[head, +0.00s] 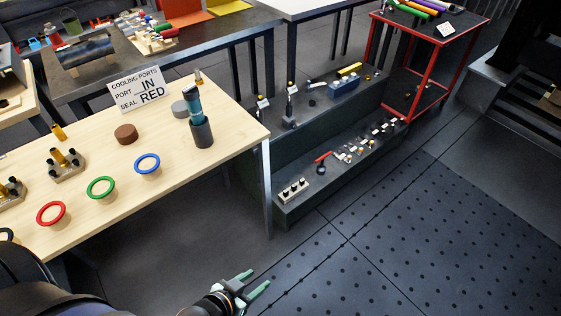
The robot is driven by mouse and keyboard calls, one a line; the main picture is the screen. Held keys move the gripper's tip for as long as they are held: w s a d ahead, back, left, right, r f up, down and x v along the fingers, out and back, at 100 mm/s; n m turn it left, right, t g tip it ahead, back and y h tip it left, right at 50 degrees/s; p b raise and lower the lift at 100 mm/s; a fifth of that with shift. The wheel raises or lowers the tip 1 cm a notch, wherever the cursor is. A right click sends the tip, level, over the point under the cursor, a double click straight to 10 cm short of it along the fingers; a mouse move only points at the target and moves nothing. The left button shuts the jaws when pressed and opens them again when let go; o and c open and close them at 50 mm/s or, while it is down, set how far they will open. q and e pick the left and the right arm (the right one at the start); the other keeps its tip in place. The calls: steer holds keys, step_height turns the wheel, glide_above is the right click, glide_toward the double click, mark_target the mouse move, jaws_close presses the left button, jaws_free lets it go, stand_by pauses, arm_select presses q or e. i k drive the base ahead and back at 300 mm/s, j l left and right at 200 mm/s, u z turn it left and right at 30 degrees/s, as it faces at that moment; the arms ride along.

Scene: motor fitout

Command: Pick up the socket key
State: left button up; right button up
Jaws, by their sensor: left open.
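A small tool with a red handle (323,157) and a dark round part below it is on the lower tier of the dark stepped stand. It may be the socket key, but it is too small to be sure. My left gripper (259,279) is at the bottom of the head view, over the dark floor, with its pale green fingers apart and nothing between them. It is well in front of the stand and apart from it. My right gripper does not show.
A wooden table (226,165) at left holds a red ring (51,213), a green ring (101,187), a blue ring (147,163) and a dark cylinder (202,134). A red-framed cart (437,76) stands behind the stand. Floor at right is clear.

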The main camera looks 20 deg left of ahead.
mark_target(321, 168)
steer(key=u, duration=0.35)
steer(key=i+l+u, duration=0.15)
steer(key=u, duration=0.2)
steer(key=i+l+u, duration=0.25)
steer(key=u, duration=0.15)
steer(key=i+l+u, duration=0.1)
steer(key=l, duration=0.2)
steer(key=i+l+u, duration=0.1)
steer(key=i+l, duration=0.3)
steer(key=l, duration=0.2)
steer(key=i+l, duration=0.15)
steer(key=l, duration=0.2)
steer(key=i+l, duration=0.2)
steer(key=i+l+u, duration=0.1)
steer(key=l, duration=0.35)
steer(key=i+l, duration=0.25)
steer(key=i+l+u, duration=0.1)
steer(key=l, duration=0.35)
